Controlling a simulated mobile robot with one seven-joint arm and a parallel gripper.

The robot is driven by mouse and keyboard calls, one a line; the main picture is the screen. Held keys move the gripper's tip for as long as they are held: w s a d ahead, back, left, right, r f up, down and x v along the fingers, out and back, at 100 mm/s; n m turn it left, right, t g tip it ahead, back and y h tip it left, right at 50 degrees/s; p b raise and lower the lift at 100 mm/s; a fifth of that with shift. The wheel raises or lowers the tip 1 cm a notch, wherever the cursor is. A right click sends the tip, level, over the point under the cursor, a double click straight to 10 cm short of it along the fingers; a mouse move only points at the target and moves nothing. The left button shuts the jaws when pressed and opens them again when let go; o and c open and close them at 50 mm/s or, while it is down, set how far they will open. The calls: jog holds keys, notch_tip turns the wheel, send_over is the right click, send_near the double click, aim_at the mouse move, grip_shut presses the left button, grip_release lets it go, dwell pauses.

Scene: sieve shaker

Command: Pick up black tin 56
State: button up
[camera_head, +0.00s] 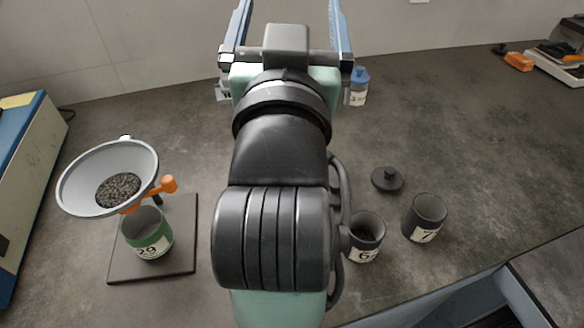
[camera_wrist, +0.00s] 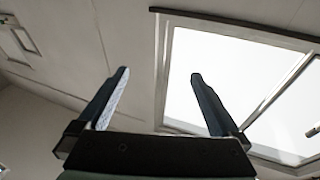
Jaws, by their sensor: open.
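A black open tin (camera_head: 366,232) stands on the dark bench right of my arm. Its label shows a 6, but I cannot read the whole number. Another black open tin (camera_head: 426,216) to its right has a label that appears to show a 7. I cannot confirm a 56 on either tin. My gripper (camera_wrist: 159,74) is open and empty, with its two fingers spread. In the wrist view it faces the ceiling and a bright window, with no tin between the fingers. In the head view it is at the top, well away from both tins.
A black lid (camera_head: 388,179) lies behind the tins. A blue-lidded jar (camera_head: 357,90) stands farther back. On the left, a grey funnel (camera_head: 80,190) with dark grains is above a green tin (camera_head: 148,236) on a dark plate (camera_head: 185,215). The bench's right middle is clear.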

jog(key=a+f+m+g+h+p, duration=0.35)
jog(key=f+g+p, duration=0.55)
jog(key=f, duration=0.5)
jog(key=s+f+m+g+h, duration=0.1)
jog(key=s+f+m, duration=0.1)
jog(key=s+f, duration=0.2)
jog(key=s+a+f+m+g+h, duration=0.1)
jog(key=s+f+h, duration=0.1)
jog(key=s+f, duration=0.2)
jog(key=s+a+f+m+g+h+p, duration=0.1)
jog(key=s+f+m+h, duration=0.1)
jog(key=s+f, duration=0.3)
jog(key=shift+s+m+h, duration=0.25)
jog(key=shift+s+m, duration=0.1)
jog(key=shift+s, duration=0.85)
jog(key=shift+d+f, duration=0.1)
jog(key=shift+d, duration=0.05)
jog(key=x, duration=0.6)
jog(key=shift+w+d+f, duration=0.15)
jog(key=shift+w+d, duration=0.1)
jog(key=x, duration=0.2)
jog(key=p+x, duration=0.1)
jog(key=x, duration=0.2)
jog(key=shift+w+d+f, duration=0.1)
jog(key=shift+w+f, duration=0.05)
jog(key=shift+f, duration=0.25)
